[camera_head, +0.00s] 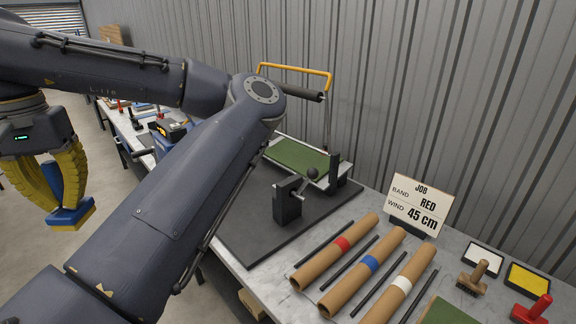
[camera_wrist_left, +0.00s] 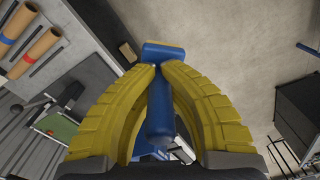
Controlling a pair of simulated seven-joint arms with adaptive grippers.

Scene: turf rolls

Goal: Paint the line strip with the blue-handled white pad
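My left gripper (camera_head: 62,196) is shut on a blue-handled pad (camera_head: 70,216), held above the floor at the left of the head view. In the left wrist view the yellow fingers (camera_wrist_left: 158,70) close around the blue handle (camera_wrist_left: 160,112). The pad's head (camera_wrist_left: 163,47) is blue with a yellow face or edge; I see no white on it. I cannot clearly pick out the line strip; green turf shows on the bench (camera_head: 297,160) and at the bottom edge (camera_head: 445,313). My right gripper is not in view.
My left arm covers much of the head view.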

